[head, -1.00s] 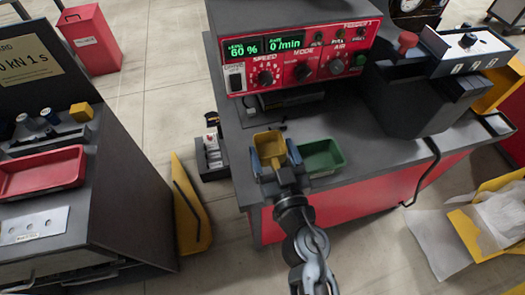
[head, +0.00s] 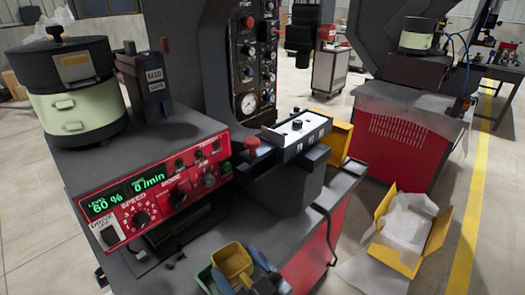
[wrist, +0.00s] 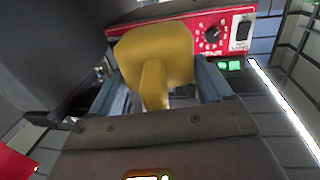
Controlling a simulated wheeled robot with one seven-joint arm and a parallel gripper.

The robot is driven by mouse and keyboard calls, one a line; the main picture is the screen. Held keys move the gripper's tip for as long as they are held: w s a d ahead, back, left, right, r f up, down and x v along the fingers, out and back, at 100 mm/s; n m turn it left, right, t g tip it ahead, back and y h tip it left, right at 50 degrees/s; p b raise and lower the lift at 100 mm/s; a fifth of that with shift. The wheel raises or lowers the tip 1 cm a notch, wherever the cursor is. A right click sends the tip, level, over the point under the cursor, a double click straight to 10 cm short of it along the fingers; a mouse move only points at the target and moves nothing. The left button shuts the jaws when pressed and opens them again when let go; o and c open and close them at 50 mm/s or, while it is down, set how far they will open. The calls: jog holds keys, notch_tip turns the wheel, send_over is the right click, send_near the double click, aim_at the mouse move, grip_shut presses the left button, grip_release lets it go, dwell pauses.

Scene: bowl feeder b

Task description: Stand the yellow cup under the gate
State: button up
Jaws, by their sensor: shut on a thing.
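The yellow cup (head: 231,261) is in my gripper (head: 238,275) at the bottom of the head view, in front of the red control panel. In the wrist view, the cup (wrist: 153,47) and its handle (wrist: 153,88) lie between the two blue-grey fingers of my gripper (wrist: 155,82), which is shut on it. Below the panel is a dark recess (head: 170,238); I cannot clearly make out the gate there.
A green tray (head: 205,279) shows beside and partly behind the cup. The red panel (head: 160,185) overhangs the grey bench. A dark block with a white-topped box (head: 296,135) stands to the right. A yellow carton (head: 405,230) lies on the floor.

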jog(key=d+f+m+t+h, duration=0.1)
jog(key=d+m+h, duration=0.3)
jog(key=d, duration=0.9)
jog(key=d+f+m+t+h+b, duration=0.1)
jog(key=d+h, duration=0.6)
jog(key=d, duration=0.7)
jog(key=w+f+m+t, duration=0.1)
jog(key=m+t, duration=0.1)
jog(key=m, duration=0.1)
jog(key=shift+d+f+h, duration=0.15)
jog(key=shift+d+h, duration=0.1)
jog(key=shift+h, duration=0.15)
jog(key=shift+d, duration=0.1)
